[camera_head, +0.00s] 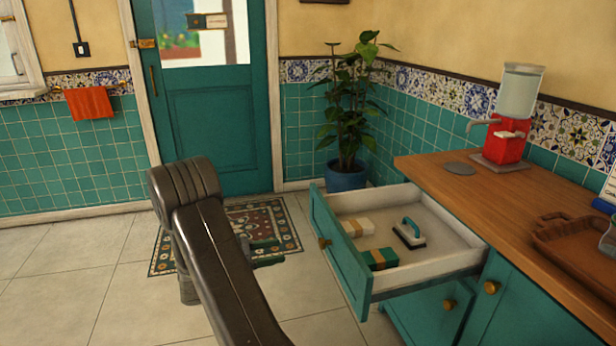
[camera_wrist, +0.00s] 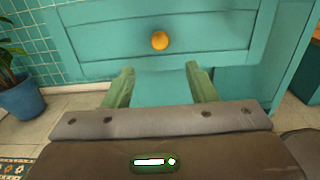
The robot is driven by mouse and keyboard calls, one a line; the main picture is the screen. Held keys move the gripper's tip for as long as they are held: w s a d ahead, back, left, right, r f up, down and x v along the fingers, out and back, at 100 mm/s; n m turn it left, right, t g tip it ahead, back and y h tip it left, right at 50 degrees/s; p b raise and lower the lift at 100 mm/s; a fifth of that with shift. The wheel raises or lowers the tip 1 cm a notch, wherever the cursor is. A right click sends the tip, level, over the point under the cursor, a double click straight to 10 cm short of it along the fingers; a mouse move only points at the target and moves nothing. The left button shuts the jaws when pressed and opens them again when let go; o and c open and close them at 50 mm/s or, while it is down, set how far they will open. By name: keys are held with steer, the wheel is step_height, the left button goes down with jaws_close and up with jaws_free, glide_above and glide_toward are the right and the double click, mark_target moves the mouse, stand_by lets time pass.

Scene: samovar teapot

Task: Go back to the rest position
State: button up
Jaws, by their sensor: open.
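My gripper (camera_wrist: 160,88) is open and empty in the wrist view, its two green fingers spread apart. It faces the teal front of a drawer (camera_wrist: 200,38) with a round brass knob (camera_wrist: 160,41); the knob lies beyond the fingertips, not between them. In the head view my dark arm reaches over the floor, and my gripper (camera_head: 268,253) shows partly behind it, left of the pulled-out drawer (camera_head: 345,262). A gap of floor shows between the fingers and the drawer front.
The open drawer holds a brush with a teal handle (camera_head: 409,232) and small boxes. A wooden counter (camera_head: 500,205) stands right, with a red dispenser (camera_head: 503,143) and a brown tray (camera_head: 575,250). A potted plant (camera_head: 347,178) stands behind. The floor at left is clear, with a patterned rug (camera_head: 270,220).

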steer(key=b+x, duration=0.2)
steer(key=x, duration=1)
steer(key=shift+d, duration=0.15)
